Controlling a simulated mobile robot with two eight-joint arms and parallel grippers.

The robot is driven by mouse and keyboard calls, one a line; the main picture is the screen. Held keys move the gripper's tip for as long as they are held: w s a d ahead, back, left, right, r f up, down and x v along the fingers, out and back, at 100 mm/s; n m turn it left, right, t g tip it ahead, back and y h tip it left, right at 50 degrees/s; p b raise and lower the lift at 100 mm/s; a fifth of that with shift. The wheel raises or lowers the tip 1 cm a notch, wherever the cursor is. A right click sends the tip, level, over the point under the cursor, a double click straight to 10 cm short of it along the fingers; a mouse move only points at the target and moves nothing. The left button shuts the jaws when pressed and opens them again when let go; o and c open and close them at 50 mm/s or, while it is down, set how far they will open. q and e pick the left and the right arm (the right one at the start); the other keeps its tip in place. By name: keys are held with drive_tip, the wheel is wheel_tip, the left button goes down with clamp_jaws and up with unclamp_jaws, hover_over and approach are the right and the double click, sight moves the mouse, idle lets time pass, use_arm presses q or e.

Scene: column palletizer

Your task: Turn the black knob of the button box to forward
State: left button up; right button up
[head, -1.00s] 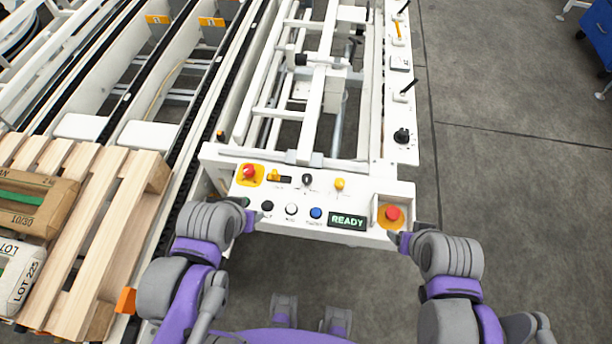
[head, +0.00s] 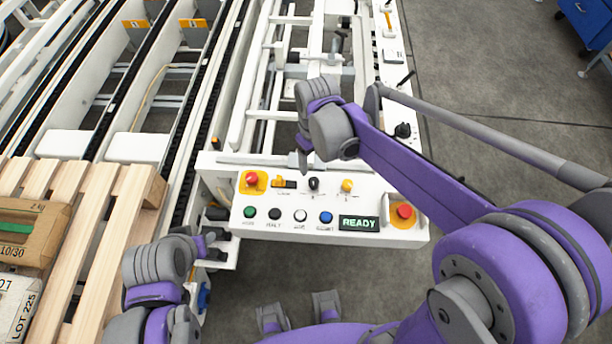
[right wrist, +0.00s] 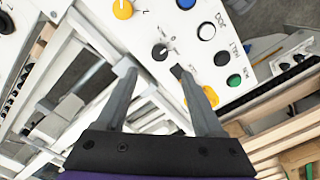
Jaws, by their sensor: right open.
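The button box (head: 374,196) is a white panel in the middle of the head view. Its black knob (head: 314,184) sits in the upper row, between a yellow selector (head: 285,183) and a yellow knob (head: 347,185). My right gripper (head: 304,160) is over the box's far edge, close to the black knob, fingers pointing down. In the right wrist view the black knob (right wrist: 160,52) lies just beyond the two open fingertips (right wrist: 155,71), with nothing between them. My left gripper (head: 215,238) is low beside the box's left end; its jaws are too small to read.
Red stop buttons (head: 252,179) (head: 404,211) sit at both ends of the box. Green, black, white and blue buttons and a READY display (head: 359,222) line the front row. Another black knob (head: 402,131) is on the right rail.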

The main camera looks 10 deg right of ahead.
sight(314, 181)
wheel_tip(314, 181, down, 10)
drive_tip(key=shift+r+b, duration=0.2)
drive_tip(key=shift+b, duration=0.25)
clamp_jaws()
